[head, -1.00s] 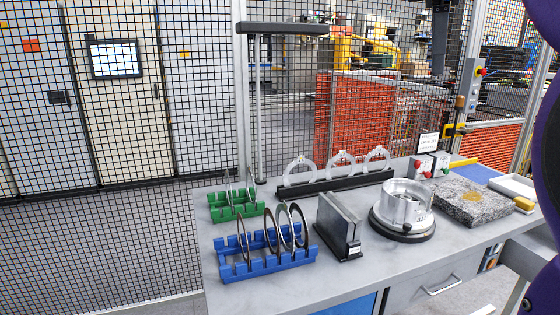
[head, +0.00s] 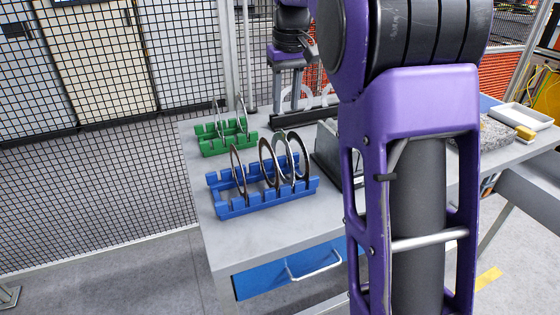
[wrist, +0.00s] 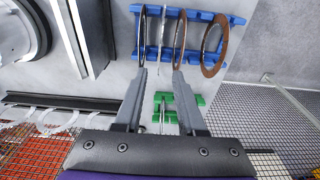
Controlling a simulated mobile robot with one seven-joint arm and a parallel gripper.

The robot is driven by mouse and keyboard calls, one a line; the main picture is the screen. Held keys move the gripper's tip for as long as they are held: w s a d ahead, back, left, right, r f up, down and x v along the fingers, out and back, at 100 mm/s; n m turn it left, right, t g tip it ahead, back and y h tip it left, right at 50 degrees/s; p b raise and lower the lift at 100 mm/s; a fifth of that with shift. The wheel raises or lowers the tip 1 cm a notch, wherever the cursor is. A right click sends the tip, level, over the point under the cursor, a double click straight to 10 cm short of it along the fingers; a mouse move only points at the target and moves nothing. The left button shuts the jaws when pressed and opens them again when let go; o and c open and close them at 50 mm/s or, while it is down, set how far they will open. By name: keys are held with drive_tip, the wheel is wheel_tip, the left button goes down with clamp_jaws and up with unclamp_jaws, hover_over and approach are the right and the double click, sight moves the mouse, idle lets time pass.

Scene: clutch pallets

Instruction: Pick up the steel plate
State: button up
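The blue rack (head: 218,208) on the grey table holds several thin upright rings; it also shows in the wrist view (wrist: 230,19). A thin grey ring, apparently the steel plate (wrist: 163,40), stands among them, nearly edge-on in the wrist view, between a dark ring (wrist: 141,35) and a brown ring (wrist: 180,42). In the head view the steel plate (head: 279,140) is partly overlapped by neighbouring rings. My gripper (wrist: 160,75) is open and empty, its fingers pointing towards the rack, one each side of the grey ring's line. In the head view my gripper (head: 286,98) hangs above and behind the rings.
A green rack (head: 228,144) with thin rings stands behind the blue one. A dark upright block (head: 328,168) stands right of the rack, partly hidden by my arm. A black bar with pale rings (wrist: 60,101) lies behind. Mesh fencing borders the table's far side.

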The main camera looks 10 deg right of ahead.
sight(284, 135)
drive_tip(key=f, duration=0.4)
drive_tip(key=w+f+b, duration=0.1)
drive_tip(key=f, duration=0.3)
drive_tip(key=f+b, duration=0.1)
drive_tip(key=f, duration=0.3)
drive_tip(key=shift+w+a+f, duration=0.1)
drive_tip(key=shift+w+f, duration=0.15)
drive_tip(key=shift+w, duration=0.05)
drive_tip(key=shift+c, duration=0.2)
drive_tip(key=shift+r, duration=0.1)
clamp_jaws()
idle(0.5)
